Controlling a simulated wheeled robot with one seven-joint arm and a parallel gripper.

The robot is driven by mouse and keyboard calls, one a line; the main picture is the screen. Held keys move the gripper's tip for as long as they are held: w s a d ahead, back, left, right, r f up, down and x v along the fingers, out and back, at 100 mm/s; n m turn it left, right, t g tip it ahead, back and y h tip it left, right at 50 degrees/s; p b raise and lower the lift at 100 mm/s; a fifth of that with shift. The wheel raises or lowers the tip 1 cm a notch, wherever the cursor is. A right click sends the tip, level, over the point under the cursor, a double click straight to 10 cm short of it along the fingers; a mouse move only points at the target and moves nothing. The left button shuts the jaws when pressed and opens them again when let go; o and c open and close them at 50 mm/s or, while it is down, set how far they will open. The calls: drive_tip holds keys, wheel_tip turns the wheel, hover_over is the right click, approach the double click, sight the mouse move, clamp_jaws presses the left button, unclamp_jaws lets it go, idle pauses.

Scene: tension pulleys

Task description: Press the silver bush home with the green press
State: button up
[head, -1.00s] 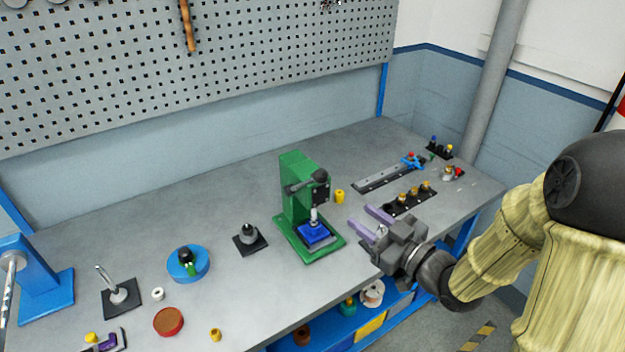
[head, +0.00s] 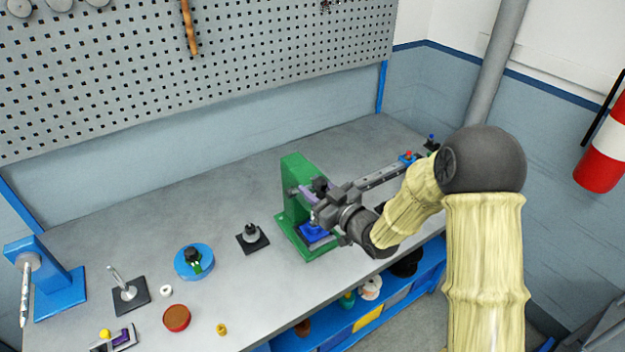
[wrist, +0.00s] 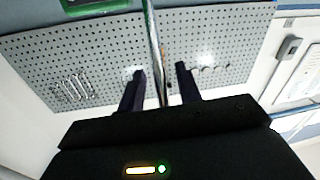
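The green press (head: 292,172) stands on the bench, with a blue block (head: 312,233) on its base. My gripper (head: 306,192) is at the front of the press, by its lever, and covers the press head. In the wrist view my gripper (wrist: 160,71) has its two purple fingers apart, with a long grey bar (wrist: 153,40), probably the press lever, passing between them. I see a gap at each finger, so they do not seem closed on it. The silver bush is hidden behind my gripper in the head view. Part of the green press shows in the wrist view (wrist: 95,6).
A black plate with a dark knob (head: 251,237) lies left of the press. Further left are a blue round stand (head: 196,270), a red-brown disc (head: 177,318) and a blue stand (head: 62,290). A slotted rail (head: 382,174) lies behind my arm.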

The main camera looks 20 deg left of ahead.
drive_tip(key=shift+w+a, duration=0.3)
drive_tip(key=shift+a, duration=0.2)
drive_tip(key=shift+c, duration=0.2)
clamp_jaws()
drive_tip(key=shift+f, duration=0.15)
